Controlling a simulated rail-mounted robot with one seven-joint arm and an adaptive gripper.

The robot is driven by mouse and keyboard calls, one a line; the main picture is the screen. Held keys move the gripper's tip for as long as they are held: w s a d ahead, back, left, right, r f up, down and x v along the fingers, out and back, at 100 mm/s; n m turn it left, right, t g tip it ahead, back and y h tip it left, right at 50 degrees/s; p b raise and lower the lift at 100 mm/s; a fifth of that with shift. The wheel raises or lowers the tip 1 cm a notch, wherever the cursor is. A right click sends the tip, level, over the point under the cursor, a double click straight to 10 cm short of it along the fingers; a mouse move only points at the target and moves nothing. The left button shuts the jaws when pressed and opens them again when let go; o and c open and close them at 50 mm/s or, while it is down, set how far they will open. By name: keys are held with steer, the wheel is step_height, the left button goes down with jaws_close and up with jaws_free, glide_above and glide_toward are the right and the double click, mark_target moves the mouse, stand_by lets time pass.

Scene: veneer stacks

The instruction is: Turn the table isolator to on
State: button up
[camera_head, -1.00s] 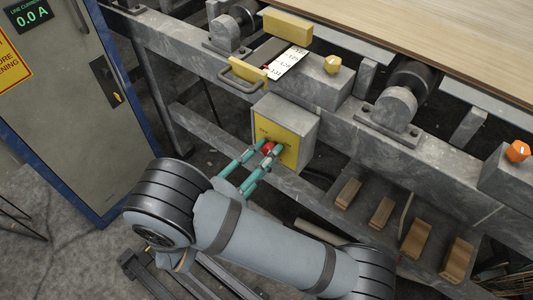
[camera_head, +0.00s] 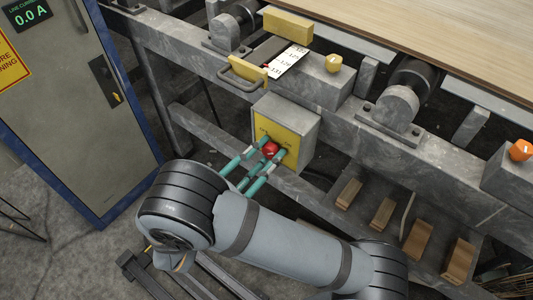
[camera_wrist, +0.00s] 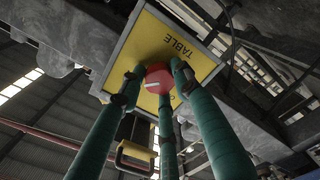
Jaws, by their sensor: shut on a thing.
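The table isolator is a grey box (camera_head: 302,118) with a yellow front plate (camera_head: 294,146) and a red round knob (camera_head: 270,148). My gripper (camera_head: 266,153) has teal fingers, and it is shut on the knob, with the fingertips around its rim. In the wrist view the red knob (camera_wrist: 158,79) sits between the fingers of my gripper (camera_wrist: 154,84). A white mark on the knob points left and slightly down there. The word TABLE on the yellow plate (camera_wrist: 183,44) reads upside down. Other lettering is partly hidden by the fingers.
A yellow-backed handle (camera_head: 243,76) and a number strip (camera_head: 288,63) are above the box. A yellow knob (camera_head: 333,64) and an orange knob (camera_head: 520,150) sit on the frame to the right. Wooden blocks (camera_head: 382,213) lie below right. A grey cabinet (camera_head: 80,110) stands left.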

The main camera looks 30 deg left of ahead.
steer(key=shift+a, duration=0.4)
steer(key=o, duration=1)
steer(key=shift+c, duration=0.2)
steer(key=shift+o, duration=0.7)
steer(key=shift+o, duration=0.2)
steer(key=shift+d, duration=0.15)
steer(key=shift+s, duration=0.1)
steer(key=s+a, duration=0.1)
steer(key=s, duration=1)
steer(key=shift+s+a, duration=0.4)
steer(key=shift+w, duration=0.1)
steer(key=w, duration=0.4)
steer(key=w+d, duration=0.1)
steer(key=w, duration=0.3)
steer(key=w+d, duration=0.1)
steer(key=w, duration=0.2)
steer(key=shift+w, duration=0.4)
steer(key=shift+n, duration=0.3)
